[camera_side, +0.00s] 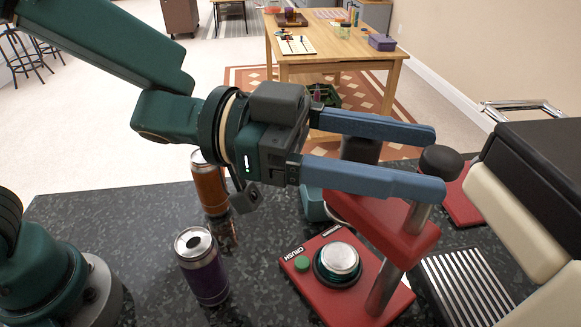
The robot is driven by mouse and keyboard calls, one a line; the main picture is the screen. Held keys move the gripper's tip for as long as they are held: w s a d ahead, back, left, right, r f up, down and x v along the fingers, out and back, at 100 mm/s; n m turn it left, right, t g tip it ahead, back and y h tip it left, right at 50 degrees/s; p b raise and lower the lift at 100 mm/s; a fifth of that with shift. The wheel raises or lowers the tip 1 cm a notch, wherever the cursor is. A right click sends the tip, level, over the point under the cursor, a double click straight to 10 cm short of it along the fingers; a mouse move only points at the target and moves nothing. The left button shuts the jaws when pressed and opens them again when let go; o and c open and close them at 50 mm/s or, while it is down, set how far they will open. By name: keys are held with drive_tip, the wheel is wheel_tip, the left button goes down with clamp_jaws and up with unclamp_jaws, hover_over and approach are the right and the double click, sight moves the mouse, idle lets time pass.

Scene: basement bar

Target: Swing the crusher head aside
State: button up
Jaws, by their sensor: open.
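The can crusher stands on the dark counter with a red base (312,284) marked CRUSH, a green button (302,264) and a silver round piece (341,258) in a dark ring. Its red crusher head (392,236) sits on a metal post, to the right of and above the silver piece. Contact cannot be told. The fingers partly hide the head and handle.
A purple can (203,272) and an orange can (209,187) stand on the counter to the left. A ridged metal grate (465,290) and a black and cream machine (535,190) crowd the right. A wooden table (335,57) is far behind.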

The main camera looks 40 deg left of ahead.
drive_tip(key=shift+w+d, duration=0.25)
drive_tip(key=shift+d, duration=0.45)
clamp_jaws()
idle(1.1)
